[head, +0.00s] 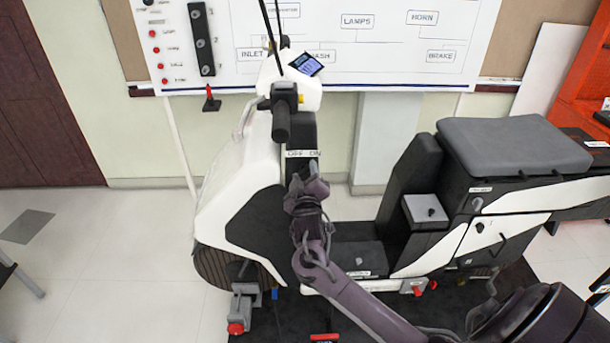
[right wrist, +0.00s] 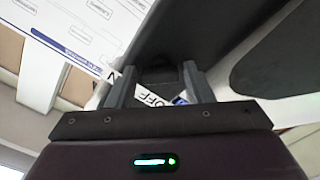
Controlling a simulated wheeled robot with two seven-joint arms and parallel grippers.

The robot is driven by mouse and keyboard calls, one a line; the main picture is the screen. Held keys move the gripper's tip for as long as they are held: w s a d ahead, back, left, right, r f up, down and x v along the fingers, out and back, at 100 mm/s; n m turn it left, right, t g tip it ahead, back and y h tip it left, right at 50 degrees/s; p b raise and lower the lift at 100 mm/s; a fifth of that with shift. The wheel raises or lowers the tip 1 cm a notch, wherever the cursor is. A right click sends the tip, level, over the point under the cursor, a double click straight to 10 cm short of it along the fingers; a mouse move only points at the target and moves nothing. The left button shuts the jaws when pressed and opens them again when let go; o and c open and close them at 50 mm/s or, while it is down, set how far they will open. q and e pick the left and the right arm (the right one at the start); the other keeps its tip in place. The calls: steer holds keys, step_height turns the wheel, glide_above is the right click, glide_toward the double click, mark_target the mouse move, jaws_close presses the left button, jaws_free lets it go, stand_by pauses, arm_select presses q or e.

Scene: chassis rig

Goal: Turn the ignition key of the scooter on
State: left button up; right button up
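The scooter (head: 237,185) stands side-on in the head view, with an OFF ON label (head: 302,153) on its dark front column. My right gripper (head: 305,172) is at that column, just below the label. In the right wrist view its two fingers (right wrist: 160,80) stand apart, either side of a dark piece (right wrist: 158,74) at the column. I cannot tell whether this piece is the ignition key or whether the fingers touch it. Part of the OFF label (right wrist: 154,97) shows between the fingers. No key shows clearly in the head view, where my gripper covers that spot. My left gripper is out of view.
The handlebar grip (head: 281,122) and a small display (head: 306,64) are above my right gripper. The seat (head: 512,146) and a grey box (head: 425,210) are to the right. A labelled board (head: 340,75) hangs behind. Open floor lies at the left.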

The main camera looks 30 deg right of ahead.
steer(key=c, duration=0.7)
steer(key=shift+o, duration=0.2)
steer(key=shift+m, duration=1.5)
steer(key=o, duration=1)
steer(key=shift+s+b, duration=0.1)
steer(key=shift+b, duration=0.2)
steer(key=shift+s+a+f, duration=0.15)
steer(key=shift+s+a, duration=0.1)
steer(key=b+v, duration=0.1)
steer(key=v, duration=0.6)
steer(key=shift+b, duration=0.35)
